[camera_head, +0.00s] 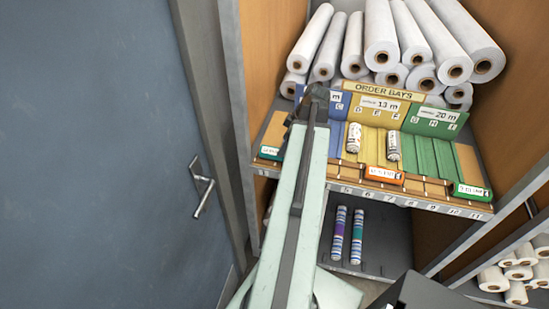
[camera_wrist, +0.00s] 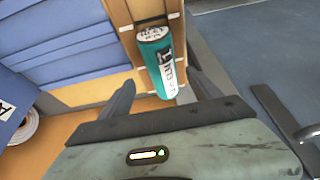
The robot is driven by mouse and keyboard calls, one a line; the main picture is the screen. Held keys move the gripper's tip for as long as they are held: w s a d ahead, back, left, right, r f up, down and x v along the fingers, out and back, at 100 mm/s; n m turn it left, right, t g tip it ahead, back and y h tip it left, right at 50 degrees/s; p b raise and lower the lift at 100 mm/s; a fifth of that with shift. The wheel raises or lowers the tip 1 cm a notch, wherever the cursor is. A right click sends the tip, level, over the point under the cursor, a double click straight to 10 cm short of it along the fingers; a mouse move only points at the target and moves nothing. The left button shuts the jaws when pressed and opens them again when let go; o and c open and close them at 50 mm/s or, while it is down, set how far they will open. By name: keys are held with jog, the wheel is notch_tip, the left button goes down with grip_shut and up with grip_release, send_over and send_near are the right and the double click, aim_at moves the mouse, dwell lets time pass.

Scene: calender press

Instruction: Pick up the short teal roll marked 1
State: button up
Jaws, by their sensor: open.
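The short teal roll (camera_head: 271,153) lies at the left end of the shelf's front ledge, with a white label around it. In the wrist view the teal roll (camera_wrist: 157,66) is ahead of my gripper (camera_wrist: 162,78), between the lines of its two spread fingers. Its white end and dark lettering face me, but I cannot read a clear number on it. My gripper (camera_head: 312,97) is open and empty. In the head view it is above and to the right of the roll, and my arm covers the shelf just right of the roll.
A short orange roll (camera_head: 384,176) and a short green roll (camera_head: 471,191) lie farther right on the ledge. Two white rolls stand in the yellow bays (camera_head: 374,145). Long white rolls (camera_head: 381,40) are stacked behind. A blue-grey door (camera_head: 90,150) is at left.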

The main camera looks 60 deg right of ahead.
jog(key=b+x, duration=0.4)
jog(key=x, duration=0.1)
jog(key=shift+a+f+b, duration=0.15)
jog(key=shift+a+b, duration=0.05)
jog(key=shift+b, duration=0.15)
jog(key=c, duration=1.5)
